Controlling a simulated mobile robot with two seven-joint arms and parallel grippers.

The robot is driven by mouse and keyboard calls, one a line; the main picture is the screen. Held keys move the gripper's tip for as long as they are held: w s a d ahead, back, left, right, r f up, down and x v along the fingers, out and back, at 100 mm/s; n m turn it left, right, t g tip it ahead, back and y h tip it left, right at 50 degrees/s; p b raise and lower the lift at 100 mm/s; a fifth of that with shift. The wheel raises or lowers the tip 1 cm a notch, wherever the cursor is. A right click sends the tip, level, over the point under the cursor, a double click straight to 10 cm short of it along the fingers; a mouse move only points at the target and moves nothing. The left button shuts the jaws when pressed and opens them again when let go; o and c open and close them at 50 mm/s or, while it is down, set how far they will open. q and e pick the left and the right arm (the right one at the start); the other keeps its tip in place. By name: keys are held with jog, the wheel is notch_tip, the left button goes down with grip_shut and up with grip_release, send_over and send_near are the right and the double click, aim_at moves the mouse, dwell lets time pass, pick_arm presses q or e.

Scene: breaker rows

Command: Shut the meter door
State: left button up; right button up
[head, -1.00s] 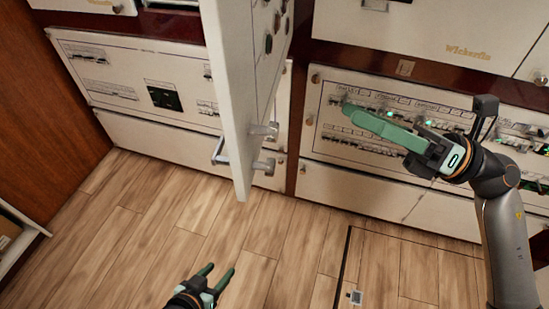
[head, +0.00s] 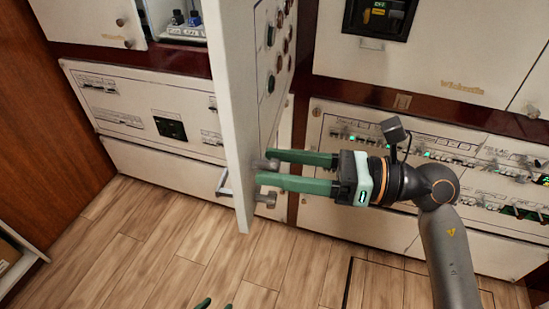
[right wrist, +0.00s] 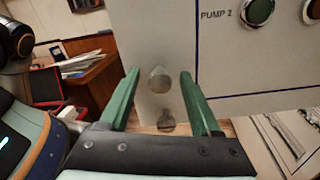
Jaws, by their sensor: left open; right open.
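The open door (head: 238,120) juts out toward me and shows nearly edge-on in the head view. Its right face carries round lamps and also shows in the right wrist view (right wrist: 155,35) with the label PUMP 2. A grey handle (head: 223,183) is on its left side. Only the fingertips of my left gripper (head: 216,304) show, at the bottom edge.
White breaker panels with lit green switches (head: 430,155) stand behind my right arm. An open compartment with small devices (head: 183,25) is left of the door. A wooden wall (head: 30,130) closes the left side. The plank floor (head: 170,235) in front is clear.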

jog(key=shift+w+a, duration=0.1)
jog(key=shift+a, duration=0.4)
grip_shut()
dwell(1.2)
